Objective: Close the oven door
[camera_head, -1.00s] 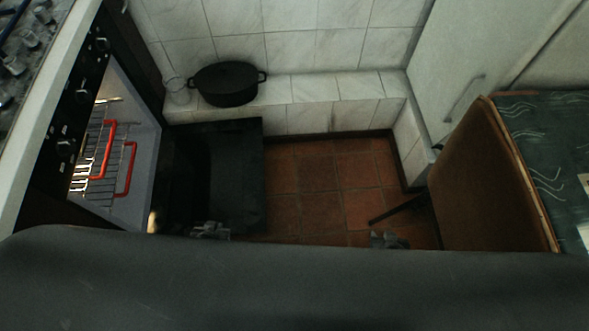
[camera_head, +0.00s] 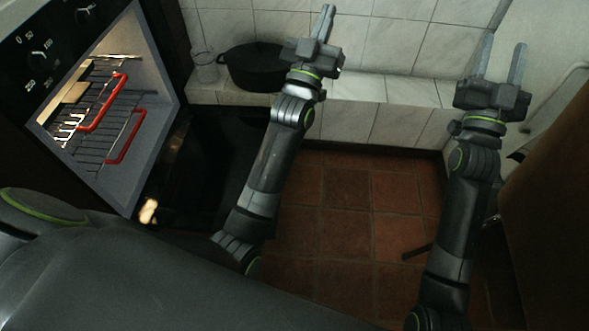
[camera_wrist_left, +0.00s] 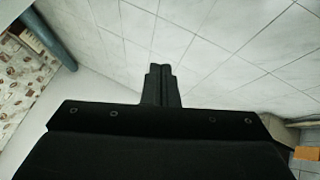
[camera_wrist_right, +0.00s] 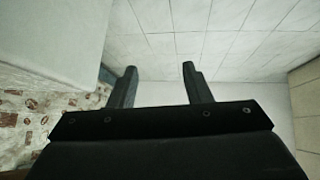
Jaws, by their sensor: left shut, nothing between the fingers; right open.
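The oven (camera_head: 55,40) stands at the left in the head view, its lit cavity open with red-handled racks (camera_head: 112,108) inside. Its dark door (camera_head: 205,175) is folded down flat, low beside the oven, partly hidden by my left arm. My left gripper (camera_head: 327,14) is raised in front of the tiled wall, shut and empty; its closed fingers show in the left wrist view (camera_wrist_left: 160,72). My right gripper (camera_head: 504,55) is raised further right, open and empty; its parted fingers show in the right wrist view (camera_wrist_right: 156,75). Neither gripper touches the door.
A black pot (camera_head: 250,66) and a glass (camera_head: 205,68) stand on the tiled ledge (camera_head: 365,90) at the back. A brown chair (camera_head: 548,200) is close to my right arm. The red tile floor (camera_head: 345,200) between my arms is clear.

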